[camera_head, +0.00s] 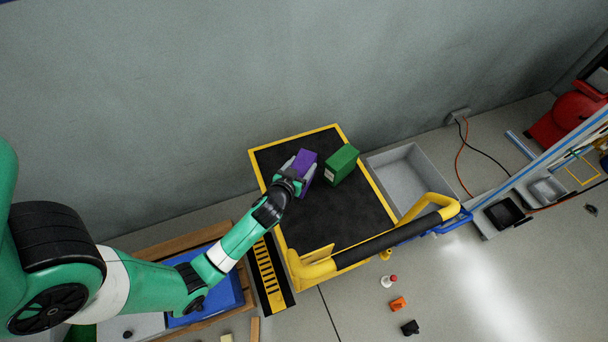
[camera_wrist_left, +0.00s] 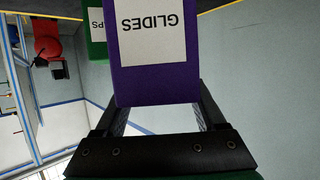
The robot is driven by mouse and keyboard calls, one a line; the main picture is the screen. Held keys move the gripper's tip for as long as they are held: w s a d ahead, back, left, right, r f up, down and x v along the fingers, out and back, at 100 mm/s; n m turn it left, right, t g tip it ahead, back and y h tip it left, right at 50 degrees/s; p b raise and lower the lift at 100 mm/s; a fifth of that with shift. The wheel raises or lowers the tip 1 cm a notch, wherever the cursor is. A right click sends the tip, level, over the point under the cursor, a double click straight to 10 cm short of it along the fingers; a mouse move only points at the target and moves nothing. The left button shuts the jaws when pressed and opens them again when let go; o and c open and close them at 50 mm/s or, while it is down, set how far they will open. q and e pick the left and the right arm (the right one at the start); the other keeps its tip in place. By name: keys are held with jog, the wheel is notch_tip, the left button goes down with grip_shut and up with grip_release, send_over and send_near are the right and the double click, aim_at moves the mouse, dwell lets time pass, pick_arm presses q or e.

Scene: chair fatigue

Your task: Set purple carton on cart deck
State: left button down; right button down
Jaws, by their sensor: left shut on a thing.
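The purple carton (camera_head: 307,159) is at the back left part of the black cart deck (camera_head: 345,215) in the head view. In the left wrist view the purple carton (camera_wrist_left: 155,75) has a white label reading GLIDES and sits between the fingers. My left gripper (camera_head: 299,172) is shut on it, one finger along each side. I cannot tell whether the carton's base touches the deck. A green carton (camera_head: 342,164) stands on the deck just right of the purple one; it also shows in the left wrist view (camera_wrist_left: 97,25). My right gripper is not in view.
The cart has yellow edges and a yellow and black push handle (camera_head: 395,233) at its front. A grey bin (camera_head: 404,178) is right of the cart. A blue tray (camera_head: 215,290) lies at the lower left. The front half of the deck is clear.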

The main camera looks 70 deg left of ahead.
pick_arm(q)
jog(key=shift+w+a+f, duration=0.2)
jog(key=shift+w, duration=0.1)
jog(key=shift+w+a+f, duration=0.1)
jog(key=shift+f, duration=0.2)
notch_tip(320, 180, down, 3)
jog(key=shift+w+f+b, duration=0.1)
jog(key=shift+f+b, duration=0.1)
jog(key=shift+b, duration=1)
jog(key=shift+r, duration=0.15)
